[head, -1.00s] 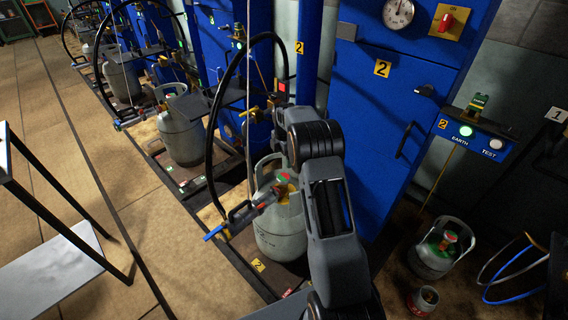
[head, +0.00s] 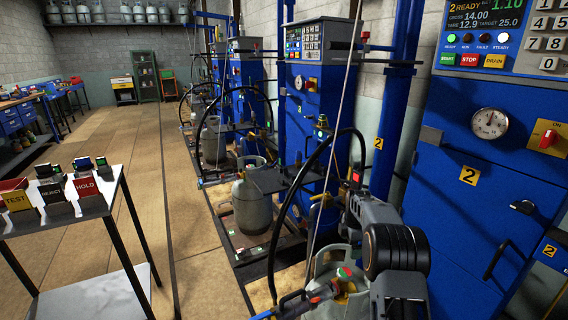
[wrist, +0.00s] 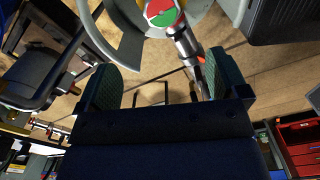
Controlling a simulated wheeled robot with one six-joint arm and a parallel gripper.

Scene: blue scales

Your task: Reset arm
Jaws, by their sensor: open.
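My arm rises at the bottom right of the head view, beside the grey gas cylinder (head: 328,262) at station 2. My gripper's fingers are not clear in the head view. In the wrist view my gripper (wrist: 161,82) is open. Its two green-padded fingers stand apart with nothing clasped between them. The cylinder's red and green valve top (wrist: 162,12) is beyond the fingertips at the top of that view. A metal filling connector (wrist: 187,45) runs from it towards the right finger; I cannot tell if they touch. In the head view the connector (head: 300,302) meets the valve.
The blue cabinet (head: 475,205) marked 2 stands close on the right, with its display (head: 480,18) above. More cylinders (head: 251,203) stand on scales along the row. A black hose (head: 310,165) arches beside my arm. A cart (head: 90,208) is at left. The aisle floor between is clear.

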